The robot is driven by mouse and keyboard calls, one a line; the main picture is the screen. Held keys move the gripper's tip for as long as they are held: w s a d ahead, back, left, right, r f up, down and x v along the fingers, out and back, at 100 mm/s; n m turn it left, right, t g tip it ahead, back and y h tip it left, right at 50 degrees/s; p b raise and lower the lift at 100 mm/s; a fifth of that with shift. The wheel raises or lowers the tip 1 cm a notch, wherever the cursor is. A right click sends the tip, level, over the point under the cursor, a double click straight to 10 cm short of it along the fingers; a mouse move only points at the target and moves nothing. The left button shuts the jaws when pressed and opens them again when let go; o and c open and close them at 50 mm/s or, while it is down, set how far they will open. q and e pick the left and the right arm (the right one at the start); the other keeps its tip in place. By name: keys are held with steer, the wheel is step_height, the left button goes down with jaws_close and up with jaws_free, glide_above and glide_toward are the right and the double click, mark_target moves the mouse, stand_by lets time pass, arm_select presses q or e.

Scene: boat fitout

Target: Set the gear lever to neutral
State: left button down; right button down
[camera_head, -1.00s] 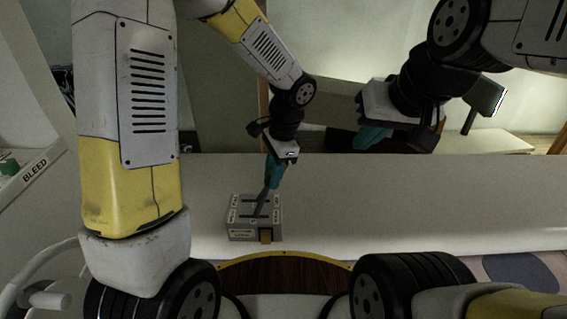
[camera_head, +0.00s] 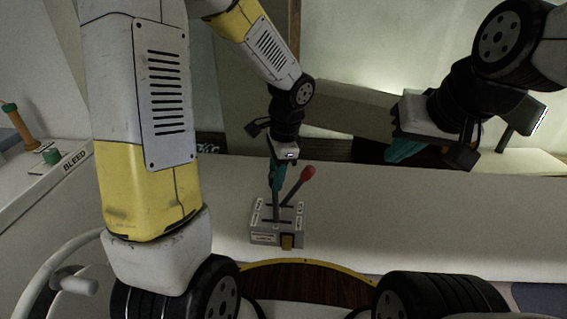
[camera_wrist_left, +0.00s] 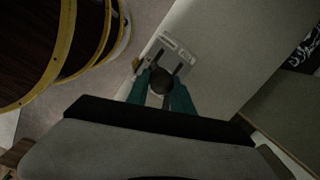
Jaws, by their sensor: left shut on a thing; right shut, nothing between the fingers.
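A grey control box (camera_head: 265,238) with labelled slots stands on the white counter. Two levers rise from it. The red-knobbed lever (camera_head: 307,173) leans right and is free. My left gripper (camera_head: 276,187) is shut on the other lever, the gear lever (camera_head: 276,212), which stands nearly upright above the box. In the left wrist view its dark round knob (camera_wrist_left: 162,81) sits between the teal fingers, with the box (camera_wrist_left: 188,47) beyond. The slot labels are too small to read. My right gripper (camera_head: 402,152) is shut and empty, above the counter at the right.
The white counter (camera_head: 420,215) is clear to the right of the box. A side panel marked BLEED (camera_head: 75,160) carries a green knob (camera_head: 51,157) and an orange handle (camera_head: 22,128) at the left. A wooden panel with a yellow edge (camera_head: 300,280) lies in front.

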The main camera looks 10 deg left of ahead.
arm_select(q)
steer(key=shift+w+a, duration=0.1)
steer(key=shift+a, duration=0.05)
steer(key=c, duration=1.1)
jaws_free()
steer(key=r, duration=0.5)
steer(key=d+r, duration=0.1)
steer(key=r, duration=0.1)
steer(key=shift+d+r, duration=0.1)
steer(key=shift+r, duration=0.25)
steer(key=s+a+r+n+t+h, duration=0.1)
steer(key=s+a+r+n+t, duration=0.1)
steer(key=s+r+n, duration=0.1)
steer(key=s+a+r+n+t+h, duration=0.1)
steer(key=s+a+r+n+t, duration=0.1)
steer(key=s+r+n, duration=0.2)
steer(key=s+a+r+n+t+h, duration=0.2)
steer(key=s+r+n, duration=0.1)
steer(key=s+n, duration=0.2)
steer(key=shift+s+a+r+n, duration=0.1)
steer(key=shift+s+r+n, duration=0.25)
steer(key=shift+s, duration=0.2)
